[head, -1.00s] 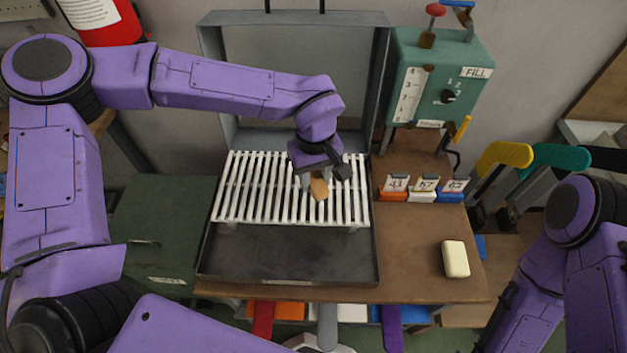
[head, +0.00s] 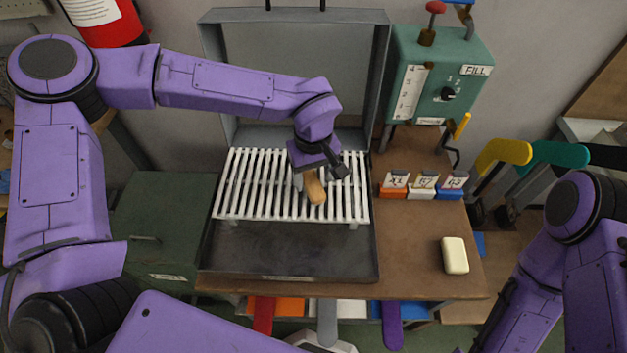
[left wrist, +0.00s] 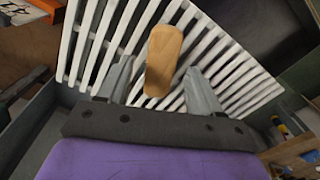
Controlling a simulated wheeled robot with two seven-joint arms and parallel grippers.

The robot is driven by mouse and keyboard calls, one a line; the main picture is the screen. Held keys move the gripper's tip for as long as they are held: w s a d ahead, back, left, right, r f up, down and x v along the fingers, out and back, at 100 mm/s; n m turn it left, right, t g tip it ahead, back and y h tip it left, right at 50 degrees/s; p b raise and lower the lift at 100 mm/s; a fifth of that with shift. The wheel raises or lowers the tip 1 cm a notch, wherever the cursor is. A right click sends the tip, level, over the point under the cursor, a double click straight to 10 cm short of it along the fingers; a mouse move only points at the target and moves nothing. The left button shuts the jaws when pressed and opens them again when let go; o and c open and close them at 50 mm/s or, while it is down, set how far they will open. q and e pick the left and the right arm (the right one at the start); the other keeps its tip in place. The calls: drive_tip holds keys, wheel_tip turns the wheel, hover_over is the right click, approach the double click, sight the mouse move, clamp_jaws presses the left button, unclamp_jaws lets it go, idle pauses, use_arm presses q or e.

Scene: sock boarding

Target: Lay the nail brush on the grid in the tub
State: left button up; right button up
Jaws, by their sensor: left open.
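The nail brush (head: 315,187) shows as a tan wooden block on the white slatted grid (head: 250,190), under my left gripper in the head view. My left gripper (head: 308,178) is low over the grid. In the left wrist view the brush (left wrist: 163,60) lies on the slats between the open fingers (left wrist: 160,85), with gaps at both sides. Its bristles are hidden. The grid sits in the back part of the grey tub (head: 290,250). My right arm is at the right edge, and its gripper is not visible.
The tub's raised lid (head: 295,80) stands behind the grid. A cream bar (head: 455,255) lies on the brown bench at the right. Small numbered tags (head: 423,187) and a green fill box (head: 440,85) stand behind it. The tub's front floor is bare.

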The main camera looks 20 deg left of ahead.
sight(313, 184)
use_arm(q)
wheel_tip(313, 184, up, 10)
drive_tip(key=shift+f, duration=0.25)
idle(0.3)
